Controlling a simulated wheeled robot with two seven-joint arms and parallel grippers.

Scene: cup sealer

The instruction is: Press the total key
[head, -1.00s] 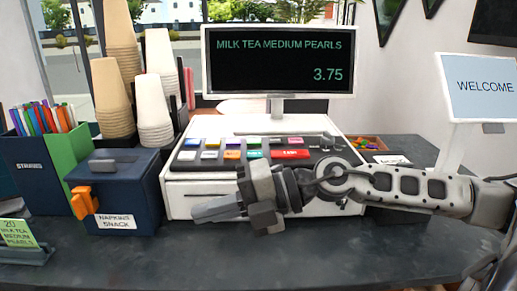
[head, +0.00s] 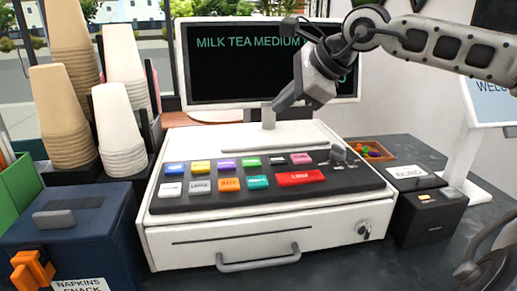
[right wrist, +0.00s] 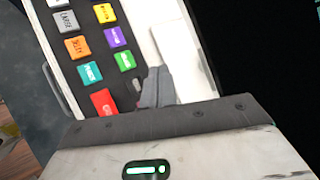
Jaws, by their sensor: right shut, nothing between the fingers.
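The white cash register (head: 200,252) stands on the counter with a dark key panel (head: 160,207). The lettering is too small to tell surely which is the total key. The red key also shows in the right wrist view (right wrist: 103,102). My right gripper (head: 282,104) is shut and empty, raised above the panel in front of the screen, touching no key.
Cup stacks (head: 122,130) and a dark napkin box (head: 100,225) stand left. A black card device (head: 430,215) and a welcome sign (head: 490,100) stand right.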

